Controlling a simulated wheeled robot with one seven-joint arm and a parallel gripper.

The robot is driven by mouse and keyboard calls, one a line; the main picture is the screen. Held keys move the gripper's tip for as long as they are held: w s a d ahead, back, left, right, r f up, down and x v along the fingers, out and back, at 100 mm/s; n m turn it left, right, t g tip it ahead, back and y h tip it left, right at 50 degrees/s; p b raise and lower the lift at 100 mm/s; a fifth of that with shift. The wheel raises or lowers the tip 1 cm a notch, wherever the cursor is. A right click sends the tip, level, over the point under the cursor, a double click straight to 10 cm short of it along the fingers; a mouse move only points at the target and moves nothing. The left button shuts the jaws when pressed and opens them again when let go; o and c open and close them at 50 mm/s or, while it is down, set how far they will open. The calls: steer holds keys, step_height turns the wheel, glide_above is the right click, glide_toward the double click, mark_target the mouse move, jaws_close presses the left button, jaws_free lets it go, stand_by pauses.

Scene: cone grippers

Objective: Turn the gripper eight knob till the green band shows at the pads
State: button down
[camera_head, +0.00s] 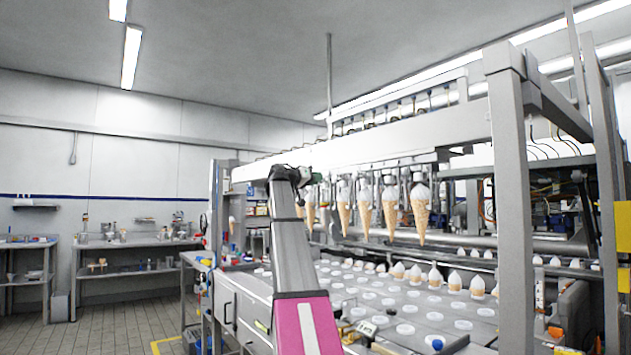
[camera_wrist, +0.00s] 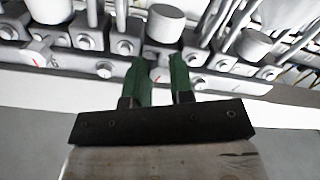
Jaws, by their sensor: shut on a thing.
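In the wrist view my gripper (camera_wrist: 161,78) has two green fingers pointing at a grey row of fittings, closed around a small part between them. That part is mostly hidden by the fingers; it appears to be a knob on the row. I cannot read the number eight or see a green band. In the head view my gripper (camera_head: 291,172) is at the long grey beam (camera_head: 380,146), small and partly hidden by my arm. Several cones, such as one in front (camera_head: 420,212), hang point down below the beam.
A grey post (camera_head: 513,200) stands to the right. Below the cones is a conveyor (camera_head: 400,310) with white round holders and more cones. Steel benches (camera_head: 130,245) stand along the left wall, with open tiled floor in front. In the wrist view, round grey caps (camera_wrist: 166,22) flank the fingers.

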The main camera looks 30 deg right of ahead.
steer(key=c, duration=1)
jaws_free()
steer(key=a, duration=0.3)
steer(key=s+a, duration=0.1)
steer(key=a, duration=0.6)
steer(key=shift+s+a, duration=0.35)
